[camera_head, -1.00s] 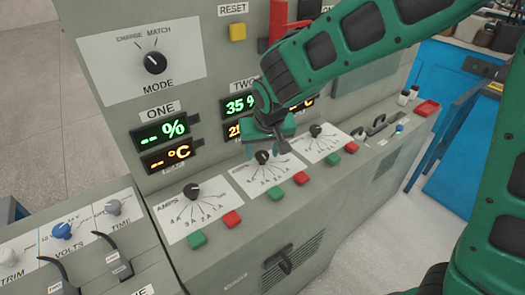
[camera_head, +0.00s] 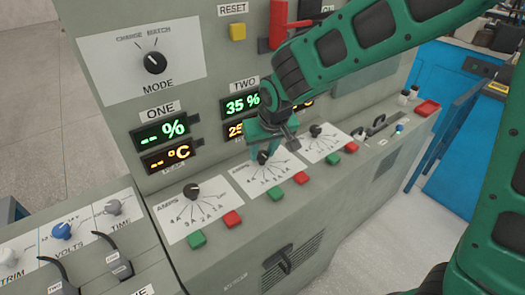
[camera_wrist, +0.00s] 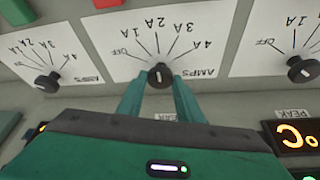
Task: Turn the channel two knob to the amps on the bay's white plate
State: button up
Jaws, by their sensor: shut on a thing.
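The channel two knob (camera_head: 263,158) is black and sits on a white dial plate (camera_head: 283,177), the middle of three. My gripper (camera_head: 262,153) points down at this knob and is shut on it. In the wrist view the two green fingers (camera_wrist: 160,88) stand on either side of the knob (camera_wrist: 160,73). Its white pointer line looks roughly upright in that view, near the 2A line, but I cannot tell the exact setting. The dial reads OFF, 1A, 2A, 3A, 4A. I cannot read any bay's white plate giving amps.
The channel one knob (camera_head: 192,190) is to the left and the third knob (camera_head: 316,131) to the right. Green and red buttons line the front edge. The TWO display (camera_head: 241,104) shows 35 %; my arm partly hides the displays. A MODE knob (camera_head: 154,62) is at upper left.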

jog(key=o, duration=1)
jog(key=shift+d, duration=0.1)
jog(key=v, duration=1)
jog(key=shift+r, duration=0.35)
jog(key=s+d+m+g+h, duration=0.1)
jog(key=s+d+m, duration=0.2)
jog(key=d, duration=1)
jog(key=s+d+m+g+h, duration=0.15)
jog(key=s+d, duration=0.25)
jog(key=d, duration=0.9)
jog(key=s+d+f+m, duration=0.1)
jog(key=s+d+m, duration=0.1)
jog(key=s, duration=0.4)
jog(key=s+d+f+m+g+y, duration=0.1)
jog(key=s+d, duration=0.4)
jog(key=s+d+f+m+g, duration=0.1)
jog(key=s+d+m, duration=0.1)
jog(key=s+d, duration=0.2)
jog(key=shift+s+f+m, duration=0.2)
jog(key=shift+s, duration=0.5)
jog(key=shift+s+f+m, duration=0.15)
jog(key=shift+s+f, duration=0.05)
jog(key=shift+s, duration=0.5)
